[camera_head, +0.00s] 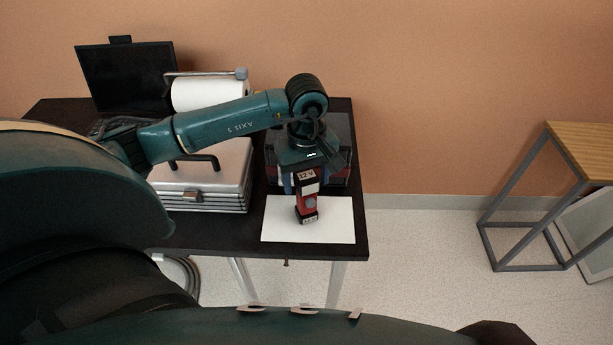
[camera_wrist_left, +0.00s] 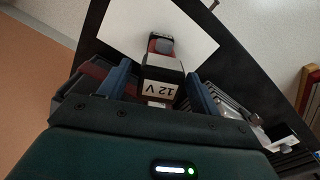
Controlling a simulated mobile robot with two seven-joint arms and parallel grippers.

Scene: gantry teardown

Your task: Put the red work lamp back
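The red work lamp (camera_head: 311,204), red and black with 12 V labels, is over the white sheet (camera_head: 340,225) at the table's front right. I cannot tell for sure whether its foot touches the sheet. My left gripper (camera_head: 305,187) points down at the lamp's upper end, with blue fingers on either side of it. In the left wrist view the lamp (camera_wrist_left: 161,66) lies between the spread fingers (camera_wrist_left: 158,76), with a gap visible on at least one side. My right gripper is not in view.
A silver case (camera_head: 225,185) stands left of the sheet, with a paper roll (camera_head: 208,94) and a dark monitor (camera_head: 125,75) behind. A dark red-and-black box (camera_head: 340,165) sits behind the lamp. A wooden-topped stand (camera_head: 585,150) is far right; the floor between is clear.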

